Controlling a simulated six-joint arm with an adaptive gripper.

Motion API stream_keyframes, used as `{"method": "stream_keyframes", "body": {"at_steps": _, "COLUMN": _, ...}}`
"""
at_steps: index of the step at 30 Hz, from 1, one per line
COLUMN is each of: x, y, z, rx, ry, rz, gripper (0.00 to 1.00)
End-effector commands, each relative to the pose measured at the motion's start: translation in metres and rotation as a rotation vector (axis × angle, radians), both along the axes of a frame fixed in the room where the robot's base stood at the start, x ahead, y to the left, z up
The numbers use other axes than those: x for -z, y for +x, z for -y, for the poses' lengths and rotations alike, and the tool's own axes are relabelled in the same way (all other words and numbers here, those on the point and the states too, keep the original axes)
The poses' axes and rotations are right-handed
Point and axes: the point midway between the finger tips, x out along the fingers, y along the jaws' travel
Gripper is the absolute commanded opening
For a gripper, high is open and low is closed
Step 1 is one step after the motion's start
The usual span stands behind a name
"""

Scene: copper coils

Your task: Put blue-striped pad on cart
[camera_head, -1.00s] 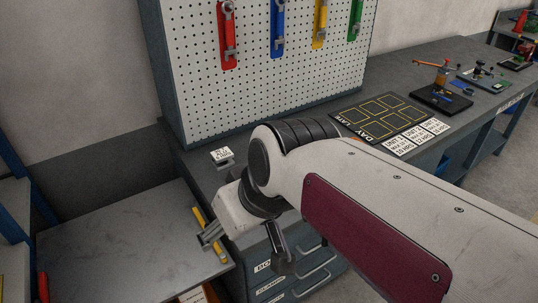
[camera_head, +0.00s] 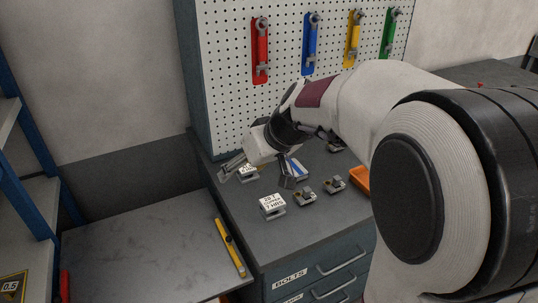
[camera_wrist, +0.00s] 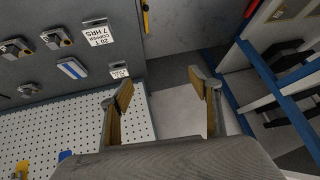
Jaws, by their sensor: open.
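The blue-striped pad (camera_head: 297,167) is a small white block with a blue stripe. It lies on the dark bench top (camera_head: 310,230), partly hidden by my gripper in the head view; it shows clear in the wrist view (camera_wrist: 73,68). My gripper (camera_head: 256,177) is open and empty, above the back left of the bench. In the wrist view my gripper's fingers (camera_wrist: 160,88) are spread apart, with the pad off to their left. A low grey-topped surface, apparently the cart (camera_head: 140,262), stands left of the bench and is largely bare.
White signs (camera_head: 272,204) and small metal clamp-like parts (camera_head: 306,196) stand near the pad. An orange tray (camera_head: 361,180) is at right. A yellow level (camera_head: 230,246) lies on the cart's right edge. A pegboard (camera_head: 235,75) rises behind; blue shelving (camera_head: 25,130) stands left.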

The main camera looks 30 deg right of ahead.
Motion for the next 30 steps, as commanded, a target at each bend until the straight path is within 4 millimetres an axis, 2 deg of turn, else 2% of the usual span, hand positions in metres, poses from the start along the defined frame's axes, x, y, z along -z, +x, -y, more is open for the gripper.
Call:
{"method": "stream_keyframes", "body": {"at_steps": 6, "x": 0.02, "y": 0.042, "z": 0.036, "rx": 0.015, "ry": 0.001, "rz": 0.035, "gripper": 0.62}}
{"method": "stream_keyframes", "body": {"at_steps": 15, "x": 0.053, "y": 0.091, "z": 0.094, "rx": 0.047, "ry": -0.014, "rz": 0.086, "gripper": 0.62}}
{"method": "stream_keyframes", "body": {"at_steps": 24, "x": 0.099, "y": 0.127, "z": 0.16, "rx": 0.094, "ry": -0.044, "rz": 0.125, "gripper": 0.62}}
{"method": "stream_keyframes", "body": {"at_steps": 30, "x": 0.135, "y": 0.143, "z": 0.207, "rx": 0.13, "ry": -0.073, "rz": 0.142, "gripper": 0.62}}
